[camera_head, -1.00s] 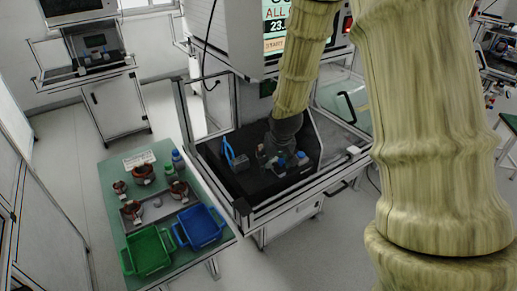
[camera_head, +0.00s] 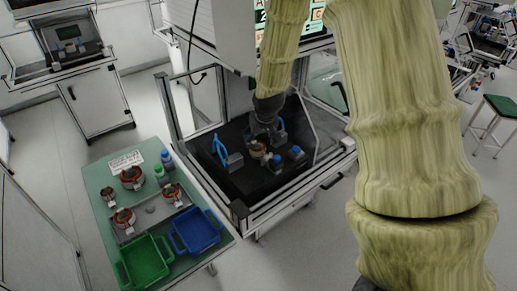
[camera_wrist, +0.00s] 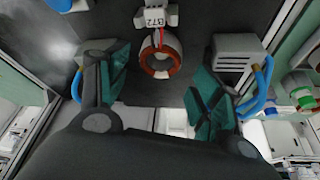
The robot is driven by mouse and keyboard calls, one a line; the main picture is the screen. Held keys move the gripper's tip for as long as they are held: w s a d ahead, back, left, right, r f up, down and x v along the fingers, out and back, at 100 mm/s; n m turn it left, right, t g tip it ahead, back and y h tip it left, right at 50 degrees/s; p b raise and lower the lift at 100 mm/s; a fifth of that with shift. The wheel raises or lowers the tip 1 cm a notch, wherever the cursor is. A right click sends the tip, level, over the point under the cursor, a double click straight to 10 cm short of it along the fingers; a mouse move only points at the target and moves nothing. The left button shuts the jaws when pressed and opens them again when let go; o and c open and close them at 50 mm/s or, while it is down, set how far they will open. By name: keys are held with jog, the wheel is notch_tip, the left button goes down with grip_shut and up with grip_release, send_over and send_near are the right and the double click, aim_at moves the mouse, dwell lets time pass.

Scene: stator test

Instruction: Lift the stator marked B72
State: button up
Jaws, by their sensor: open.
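The stator marked B72 (camera_wrist: 174,65) is a copper-and-white ring with a white B72 label, seen in the wrist view at top centre. In the head view the stator (camera_head: 258,150) sits on the black floor of the test cell. My gripper (camera_head: 267,126) is just above and behind it there, its fingers hard to make out. In the wrist view my gripper (camera_wrist: 158,82) is open, its teal fingers to the left and right of the ring with space between. Nothing is held.
Grey clamp blocks with blue handles (camera_head: 232,159) flank the stator, and blue-capped parts (camera_head: 295,153) lie nearby. The cell's frame surrounds them. On the green table (camera_head: 97,183) left are several other stators, bottles, a blue bin (camera_head: 214,240) and a green bin (camera_head: 166,266).

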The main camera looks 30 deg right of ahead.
aim_at(258, 146)
jog(key=shift+f, duration=0.2)
jog(key=shift+p+x, duration=0.95)
jog(key=shift+x, duration=0.3)
jog(key=shift+p+x, duration=0.4)
jog(key=shift+x, duration=1)
jog(key=shift+c, duration=0.2)
jog(key=c, duration=1)
